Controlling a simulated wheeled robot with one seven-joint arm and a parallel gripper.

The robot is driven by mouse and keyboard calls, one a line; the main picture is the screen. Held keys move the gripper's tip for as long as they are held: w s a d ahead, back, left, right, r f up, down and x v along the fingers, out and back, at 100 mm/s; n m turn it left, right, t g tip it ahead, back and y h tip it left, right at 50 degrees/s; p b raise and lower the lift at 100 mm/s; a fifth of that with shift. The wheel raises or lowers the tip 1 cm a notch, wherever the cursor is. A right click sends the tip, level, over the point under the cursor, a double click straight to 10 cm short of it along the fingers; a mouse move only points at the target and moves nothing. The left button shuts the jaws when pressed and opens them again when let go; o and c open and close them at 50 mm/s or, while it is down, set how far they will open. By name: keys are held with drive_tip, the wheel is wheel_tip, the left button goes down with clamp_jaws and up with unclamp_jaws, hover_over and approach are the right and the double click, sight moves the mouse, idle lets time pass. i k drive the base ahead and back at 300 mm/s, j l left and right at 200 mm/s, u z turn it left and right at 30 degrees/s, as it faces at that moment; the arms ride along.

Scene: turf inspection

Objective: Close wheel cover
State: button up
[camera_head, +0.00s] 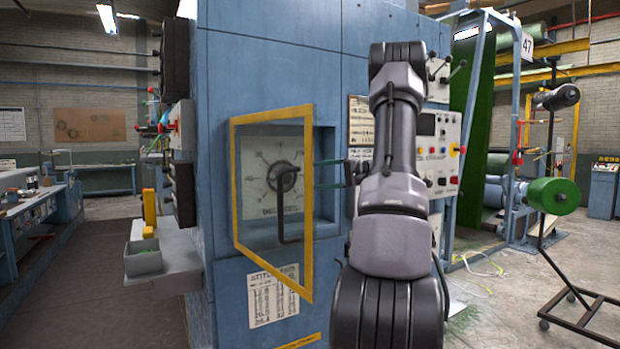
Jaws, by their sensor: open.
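The wheel cover (308,225) is a clear pane in a yellow frame on the blue cabinet. It stands partly open, with its right edge swung out towards me and its left edge by the cabinet. Behind it, a recess holds a pale dial plate (256,165) with a dark round hub (284,178). A dark bent handle (284,215) shows there; I cannot tell whether it belongs to the cover or the wheel. My gripper (318,173) is open and points left, with its thin fingers close to the cover's right edge. I cannot tell whether they touch it.
A control panel (447,150) with knobs and levers is on the cabinet right of my arm. A grey bin (143,258) sits on a ledge at left. A green roll (553,195) on a stand is at right. Floor is clear at left.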

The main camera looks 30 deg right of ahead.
sight(306, 110)
drive_tip(key=k+l, duration=0.45)
drive_tip(key=l, duration=0.3)
drive_tip(key=k+l, duration=0.25)
drive_tip(key=l, duration=0.1)
